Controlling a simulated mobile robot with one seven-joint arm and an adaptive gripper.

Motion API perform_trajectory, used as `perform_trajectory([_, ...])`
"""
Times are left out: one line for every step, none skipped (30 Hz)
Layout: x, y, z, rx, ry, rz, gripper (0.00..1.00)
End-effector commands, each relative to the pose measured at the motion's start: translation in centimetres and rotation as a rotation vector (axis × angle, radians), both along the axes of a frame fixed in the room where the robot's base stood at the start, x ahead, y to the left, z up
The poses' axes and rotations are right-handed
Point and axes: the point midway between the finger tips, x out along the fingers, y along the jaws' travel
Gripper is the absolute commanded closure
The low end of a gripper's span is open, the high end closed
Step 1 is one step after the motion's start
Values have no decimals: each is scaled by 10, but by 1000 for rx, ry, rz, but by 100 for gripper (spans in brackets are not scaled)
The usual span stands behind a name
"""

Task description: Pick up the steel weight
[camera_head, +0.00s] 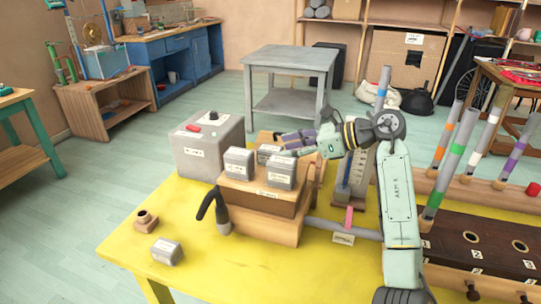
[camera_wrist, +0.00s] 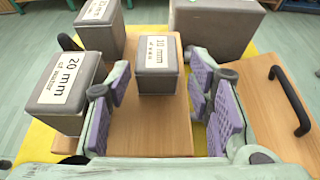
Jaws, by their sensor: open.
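Several grey metal-looking blocks could be the steel weight; I cannot tell which. Three labelled blocks stand on a wooden box: one marked 10 mm (camera_wrist: 155,80), one marked 20 mm (camera_wrist: 62,105), and a farther one (camera_wrist: 98,35). In the head view these are the back block (camera_head: 267,152), the front right block (camera_head: 282,171) and the left block (camera_head: 239,163). Another grey block (camera_head: 167,251) sits on the yellow table. My gripper (camera_wrist: 160,88) is open and empty, its purple pads to either side of the 10 mm block, with visible gaps.
The wooden box (camera_head: 262,203) stands on the yellow table (camera_head: 190,201). A large grey box (camera_head: 207,140) is beyond the blocks. A black handle (camera_wrist: 290,100) rises from wood at right in the wrist view. A black curved pipe (camera_head: 215,207) stands at the wooden box's front left.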

Motion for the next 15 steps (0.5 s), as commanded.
perform_trajectory([1, 5, -1, 1, 0, 0, 52])
perform_trajectory([2, 7, -2, 1, 0, 0, 52])
perform_trajectory([2, 9, -2, 2, 0, 1, 52])
perform_trajectory([3, 11, -2, 2, 0, 1, 52])
perform_trajectory([3, 13, -2, 2, -1, 1, 52])
perform_trajectory([4, 17, -2, 2, -1, 2, 52])
perform_trajectory([4, 21, -2, 1, 0, 2, 52])
perform_trajectory([5, 25, -3, 1, 0, 3, 52])
perform_trajectory([7, 32, -3, 3, 1, 4, 52])
perform_trajectory([7, 37, -4, 3, 1, 4, 52])
perform_trajectory([8, 41, -5, 2, 0, 3, 52])
perform_trajectory([10, 46, -10, 3, 1, 2, 52])
perform_trajectory([12, 50, -12, 3, 2, 3, 52])
perform_trajectory([13, 53, -13, 3, 1, 2, 52])
perform_trajectory([14, 55, -15, 2, 1, 1, 52])
